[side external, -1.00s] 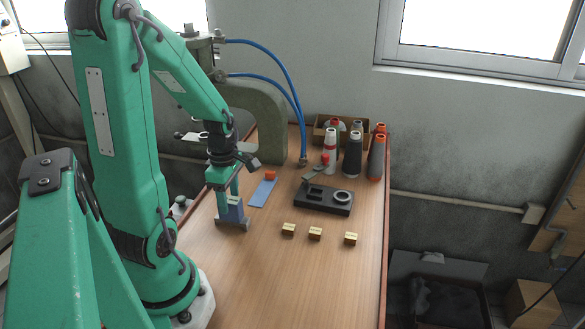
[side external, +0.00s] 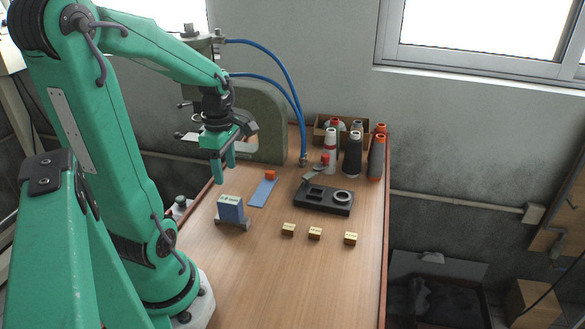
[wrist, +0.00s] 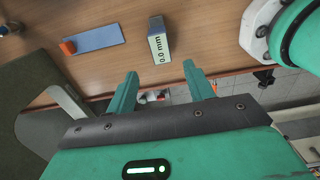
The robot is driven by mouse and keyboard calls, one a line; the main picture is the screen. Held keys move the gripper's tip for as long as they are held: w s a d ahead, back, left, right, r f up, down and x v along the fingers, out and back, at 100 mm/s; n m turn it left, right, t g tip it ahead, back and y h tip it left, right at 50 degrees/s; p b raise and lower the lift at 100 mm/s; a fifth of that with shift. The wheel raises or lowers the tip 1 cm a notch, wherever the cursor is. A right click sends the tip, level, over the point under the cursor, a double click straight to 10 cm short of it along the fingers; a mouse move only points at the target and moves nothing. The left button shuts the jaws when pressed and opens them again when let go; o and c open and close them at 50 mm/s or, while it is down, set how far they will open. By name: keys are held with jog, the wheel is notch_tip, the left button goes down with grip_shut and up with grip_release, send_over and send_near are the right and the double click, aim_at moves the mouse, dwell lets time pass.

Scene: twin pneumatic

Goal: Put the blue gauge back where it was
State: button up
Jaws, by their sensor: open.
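The blue gauge (side external: 230,212) is a block with a pale top marked in dark print. In the wrist view the gauge (wrist: 160,46) shows a label reading "0.0 mm". My gripper (side external: 224,176) is open and empty, above and behind the gauge in the side view, clear of it. In the wrist view my gripper's fingers (wrist: 160,74) are spread apart with nothing between them.
A blue strip with an orange knob (side external: 263,191) lies right of the gauge. A green press frame (side external: 265,120) stands at the back. The table's front is clear.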

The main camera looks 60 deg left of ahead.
dwell(0.4)
jog(key=w+d+r+m+t, duration=0.1)
jog(key=d+r+m, duration=0.3)
jog(key=d+m, duration=0.4)
jog(key=d+r+m+t, duration=0.4)
jog(key=d+m, duration=0.5)
jog(key=m, duration=1)
jog(key=shift+w+d+r+t, duration=0.3)
jog(key=shift+w+r, duration=0.05)
jog(key=shift+w, duration=0.05)
